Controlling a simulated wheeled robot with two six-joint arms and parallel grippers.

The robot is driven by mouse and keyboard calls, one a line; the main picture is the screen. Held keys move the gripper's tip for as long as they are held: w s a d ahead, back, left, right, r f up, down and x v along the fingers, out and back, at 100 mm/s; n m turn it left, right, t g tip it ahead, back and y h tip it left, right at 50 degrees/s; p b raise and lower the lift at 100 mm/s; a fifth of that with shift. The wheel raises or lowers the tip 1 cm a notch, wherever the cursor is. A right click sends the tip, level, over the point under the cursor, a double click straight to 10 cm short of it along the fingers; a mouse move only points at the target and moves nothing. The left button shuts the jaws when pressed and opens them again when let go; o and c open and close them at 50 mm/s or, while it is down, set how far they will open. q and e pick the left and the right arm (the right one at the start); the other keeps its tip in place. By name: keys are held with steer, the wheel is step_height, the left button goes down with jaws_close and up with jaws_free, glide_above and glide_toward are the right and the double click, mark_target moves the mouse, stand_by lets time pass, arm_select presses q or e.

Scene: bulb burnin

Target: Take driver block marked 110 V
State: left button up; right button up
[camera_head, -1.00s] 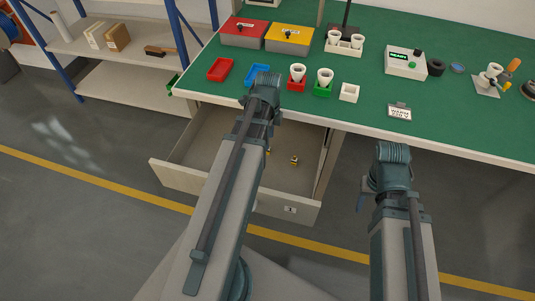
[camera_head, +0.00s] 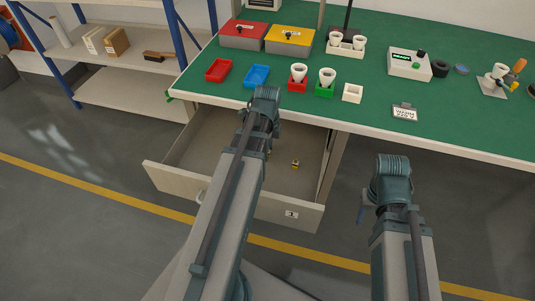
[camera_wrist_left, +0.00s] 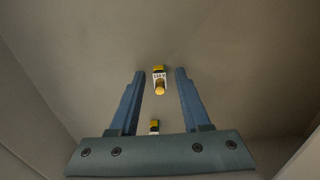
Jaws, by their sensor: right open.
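The open drawer (camera_head: 215,130) under the bench holds small driver blocks. One block (camera_wrist_left: 159,77), yellow and black with a white label and a round yellow end, lies ahead of my left gripper (camera_wrist_left: 160,71) in the left wrist view. Its label is too small to read surely. My left gripper is open, pointing down into the drawer, with nothing held. In the head view a small yellow-and-black block (camera_head: 295,163) lies right of my left arm. My right gripper (camera_head: 364,207) is open and empty, outside the drawer.
The green bench top (camera_head: 300,110) carries a red tray (camera_head: 218,70), a blue tray (camera_head: 257,76), bulbs in red and green holders, a white square holder (camera_head: 352,93) and a tester box (camera_head: 410,63). A shelf (camera_head: 130,90) stands at left. The bench edge overhangs the drawer.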

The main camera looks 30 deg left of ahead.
arm_select(q)
jaws_close()
steer(key=shift+r, duration=0.15)
step_height(320, 180, up, 10)
steer(key=p, duration=1)
steer(key=shift+r+p, duration=2.15)
steer(key=shift+p, duration=0.15)
